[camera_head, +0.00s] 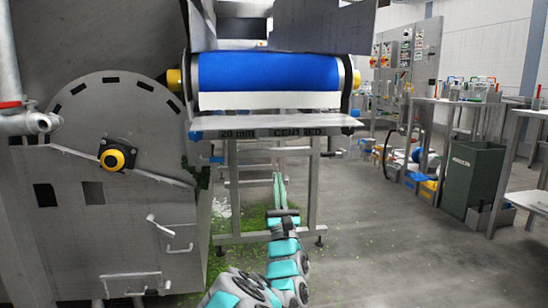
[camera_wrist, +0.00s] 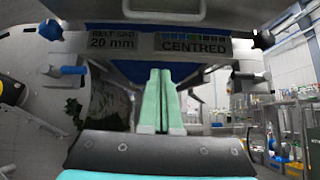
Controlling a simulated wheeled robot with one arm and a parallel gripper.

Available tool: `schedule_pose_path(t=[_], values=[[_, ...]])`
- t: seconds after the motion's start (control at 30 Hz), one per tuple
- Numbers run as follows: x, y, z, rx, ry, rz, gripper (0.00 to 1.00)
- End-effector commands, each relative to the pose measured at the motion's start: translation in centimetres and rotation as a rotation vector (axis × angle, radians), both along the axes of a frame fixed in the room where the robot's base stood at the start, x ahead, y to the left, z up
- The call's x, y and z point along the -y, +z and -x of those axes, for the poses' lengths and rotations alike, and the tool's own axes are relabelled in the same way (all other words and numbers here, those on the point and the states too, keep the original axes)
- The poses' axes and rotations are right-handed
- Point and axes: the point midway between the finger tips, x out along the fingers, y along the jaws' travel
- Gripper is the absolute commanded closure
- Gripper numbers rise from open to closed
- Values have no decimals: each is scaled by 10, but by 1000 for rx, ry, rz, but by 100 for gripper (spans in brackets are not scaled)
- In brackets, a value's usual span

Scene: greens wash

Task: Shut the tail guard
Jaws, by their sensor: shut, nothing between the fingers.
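The conveyor's tail end shows a blue belt roller (camera_head: 268,72), uncovered towards me. A flat grey metal plate (camera_head: 275,122), which looks like the tail guard, sticks out level below the roller, so the guard appears open. A strip below it reads "20 mm" and "CENTRED"; the strip (camera_wrist: 195,45) also shows in the wrist view. My gripper (camera_head: 279,178) is low in front of the conveyor frame, below the plate and apart from it. In the wrist view my gripper's two pale green fingers (camera_wrist: 159,75) lie together, empty, pointing under the strip.
A large grey drum housing (camera_head: 110,140) with a yellow-black knob stands close on the left. Conveyor legs (camera_head: 313,190) flank my arm. Green scraps (camera_head: 240,215) litter the floor. A green bin (camera_head: 473,168) and benches stand right; the floor between is clear.

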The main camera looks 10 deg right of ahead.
Motion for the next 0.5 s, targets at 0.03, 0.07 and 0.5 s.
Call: schedule_pose_path(t=[0.03,0.07,0.5], values=[[-5,-1,2,20,-6,28,100],[-7,-1,3,29,-9,40,100],[-9,33,-26,43,-13,54,100]])
